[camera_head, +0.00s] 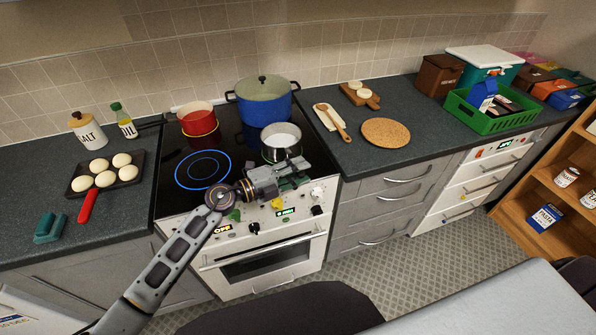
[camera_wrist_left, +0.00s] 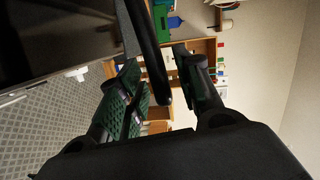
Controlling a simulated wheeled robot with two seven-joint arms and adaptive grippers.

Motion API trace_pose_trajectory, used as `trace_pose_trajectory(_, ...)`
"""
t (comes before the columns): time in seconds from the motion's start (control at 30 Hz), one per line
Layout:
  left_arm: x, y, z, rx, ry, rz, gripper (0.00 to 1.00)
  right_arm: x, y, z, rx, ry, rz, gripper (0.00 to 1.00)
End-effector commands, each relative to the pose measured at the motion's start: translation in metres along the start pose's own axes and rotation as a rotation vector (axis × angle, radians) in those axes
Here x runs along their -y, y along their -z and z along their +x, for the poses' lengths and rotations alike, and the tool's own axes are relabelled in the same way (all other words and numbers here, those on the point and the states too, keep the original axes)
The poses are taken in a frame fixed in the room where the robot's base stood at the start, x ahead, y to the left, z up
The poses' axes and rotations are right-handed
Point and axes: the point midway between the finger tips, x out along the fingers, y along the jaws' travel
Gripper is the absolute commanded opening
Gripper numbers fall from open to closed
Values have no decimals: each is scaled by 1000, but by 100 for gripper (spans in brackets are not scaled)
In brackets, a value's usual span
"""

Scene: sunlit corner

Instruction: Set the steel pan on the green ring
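The steel pan (camera_head: 281,141) is on the cooktop (camera_head: 232,152) at the front right burner, with a light inside. Part of the green ring (camera_head: 265,157) shows at its lower left edge; the pan covers most of the ring. My left gripper (camera_head: 291,175) is at the front of the cooktop, just below the pan. In the left wrist view a dark handle (camera_wrist_left: 150,50) reaches down between the spread fingers of my left gripper (camera_wrist_left: 160,90), with gaps beside it. Whether a finger touches it is unclear. My right gripper is not in view.
A blue pot (camera_head: 263,109) stands behind the pan and a red pot (camera_head: 198,121) on a yellow ring at back left. The blue ring (camera_head: 203,170) is bare. A cork mat (camera_head: 386,132) and wooden spoon (camera_head: 334,122) lie on the right counter.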

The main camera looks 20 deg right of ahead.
Motion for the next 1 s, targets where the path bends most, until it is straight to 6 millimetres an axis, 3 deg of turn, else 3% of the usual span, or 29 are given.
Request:
trace_pose_trajectory(0.47,2,0,-5,1,-1,1,35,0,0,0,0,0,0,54)
trace_pose_trajectory(1.0,2,0,-54,1,-1,1,35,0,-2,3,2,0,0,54)
